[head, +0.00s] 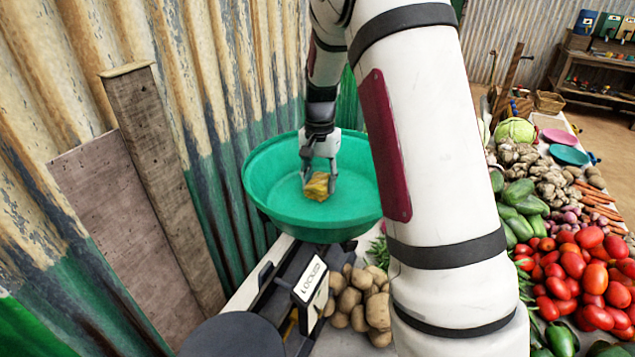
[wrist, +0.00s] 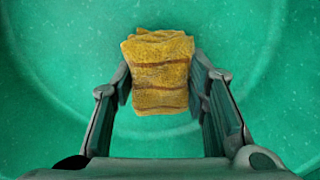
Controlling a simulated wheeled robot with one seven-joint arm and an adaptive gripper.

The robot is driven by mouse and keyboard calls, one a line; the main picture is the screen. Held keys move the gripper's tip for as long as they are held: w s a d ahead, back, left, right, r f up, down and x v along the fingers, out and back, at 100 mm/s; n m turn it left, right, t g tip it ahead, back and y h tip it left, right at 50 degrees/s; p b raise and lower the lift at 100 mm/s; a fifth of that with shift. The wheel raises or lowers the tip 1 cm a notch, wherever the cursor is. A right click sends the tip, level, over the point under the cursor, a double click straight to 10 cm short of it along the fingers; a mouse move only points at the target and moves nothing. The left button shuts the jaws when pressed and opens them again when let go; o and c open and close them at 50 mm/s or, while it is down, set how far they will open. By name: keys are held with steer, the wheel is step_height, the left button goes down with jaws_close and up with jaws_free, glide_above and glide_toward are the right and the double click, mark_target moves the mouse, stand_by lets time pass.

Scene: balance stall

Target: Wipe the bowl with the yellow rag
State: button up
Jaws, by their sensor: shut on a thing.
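The green bowl (head: 262,187) sits on top of the balance in the head view, wide and open upward. Its inside fills the wrist view (wrist: 50,60). The folded yellow rag (head: 317,187) has brownish stripes; it also shows in the wrist view (wrist: 159,72). My gripper (head: 318,178) points down into the bowl and is shut on the rag, with one finger on each side of it in the wrist view (wrist: 160,90). The rag is at or just above the bowl's inner floor; I cannot tell whether it touches. My arm hides part of the bowl's right side.
The balance has a dark round plate (head: 233,338) and a sign reading "LOCKED" (head: 311,281). Potatoes (head: 352,298) lie beside it. Tomatoes (head: 578,275) and other vegetables fill the right. A corrugated wall (head: 215,110) and wooden boards (head: 150,170) stand close on the left.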

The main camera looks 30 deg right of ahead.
steer(key=shift+s+a+r+p, duration=0.1)
steer(key=shift+s+a+p, duration=0.55)
steer(key=shift+a, duration=0.4)
steer(key=shift+s+a+r+p, duration=0.1)
steer(key=shift+s+a+p, duration=0.5)
steer(key=shift+a, duration=0.45)
steer(key=shift+s, duration=0.1)
steer(key=shift+r+p, duration=0.75)
steer(key=shift+r, duration=2.25)
steer(key=shift+r+p, duration=0.35)
steer(key=shift+r, duration=1.15)
